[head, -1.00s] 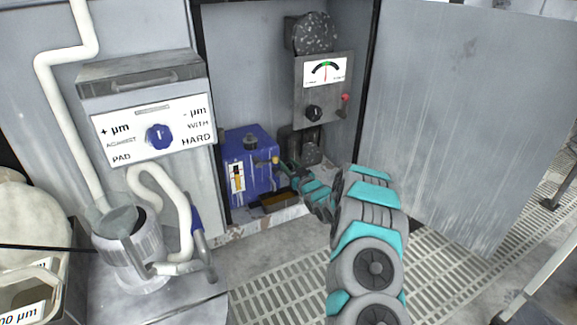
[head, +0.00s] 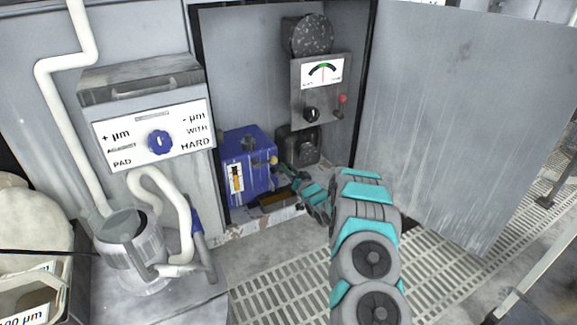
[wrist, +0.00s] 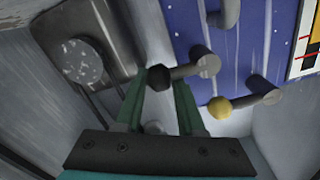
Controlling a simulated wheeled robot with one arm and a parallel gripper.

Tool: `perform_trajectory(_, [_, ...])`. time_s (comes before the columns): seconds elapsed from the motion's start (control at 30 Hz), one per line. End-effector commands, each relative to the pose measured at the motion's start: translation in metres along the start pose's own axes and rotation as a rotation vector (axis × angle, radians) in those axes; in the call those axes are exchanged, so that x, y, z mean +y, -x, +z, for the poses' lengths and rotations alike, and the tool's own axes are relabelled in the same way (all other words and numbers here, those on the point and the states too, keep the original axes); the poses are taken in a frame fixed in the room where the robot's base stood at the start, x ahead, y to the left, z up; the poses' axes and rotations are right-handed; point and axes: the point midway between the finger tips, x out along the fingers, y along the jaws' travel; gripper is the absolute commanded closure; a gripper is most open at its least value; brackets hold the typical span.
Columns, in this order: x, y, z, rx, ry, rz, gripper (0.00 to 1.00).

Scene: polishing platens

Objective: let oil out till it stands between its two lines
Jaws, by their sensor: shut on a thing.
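The blue oil tank (head: 248,160) stands low in the open cabinet; it fills the upper right of the wrist view (wrist: 245,45). Its white sight gauge (head: 236,178) shows an amber and dark column, and two red lines appear at the gauge's cut-off edge in the wrist view (wrist: 306,52). The oil's exact height against the lines is too small to tell. Two stub handles stick out of the tank: one with a black knob (wrist: 159,78), one with a yellow knob (wrist: 220,107). My gripper (wrist: 165,84) has its green fingers shut on the black knob.
A dark tray (head: 278,200) lies on the cabinet floor before the tank. A dark round-faced unit (head: 297,145) stands beside the tank, below a meter panel (head: 321,90). The open door (head: 450,120) stands right of my arm. Grated floor lies in front.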

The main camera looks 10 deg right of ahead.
Motion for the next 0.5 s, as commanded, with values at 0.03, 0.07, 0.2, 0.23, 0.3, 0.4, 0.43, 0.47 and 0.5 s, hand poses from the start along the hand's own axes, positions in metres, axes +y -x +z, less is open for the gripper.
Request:
perform_trajectory(0.03, [-0.0031, 0.0007, 0.0116, -0.020, -0.005, -0.005, 1.00])
perform_trajectory(0.07, [-0.0032, 0.0006, 0.0118, -0.020, -0.006, -0.005, 1.00])
perform_trajectory(0.2, [-0.0037, 0.0006, 0.0127, -0.021, -0.004, -0.006, 1.00])
perform_trajectory(0.23, [-0.0038, 0.0006, 0.0129, -0.022, -0.004, -0.006, 1.00])
perform_trajectory(0.3, [-0.0040, 0.0006, 0.0134, -0.022, -0.004, -0.007, 0.58])
perform_trajectory(0.4, [-0.0039, 0.0006, 0.0133, -0.022, -0.003, -0.006, 0.47])
perform_trajectory(0.43, [-0.0038, 0.0006, 0.0133, -0.022, -0.003, -0.006, 0.43])
perform_trajectory(0.47, [-0.0037, 0.0006, 0.0132, -0.022, -0.003, -0.006, 0.40])
perform_trajectory(0.5, [-0.0036, 0.0005, 0.0129, -0.021, -0.003, -0.006, 0.35])
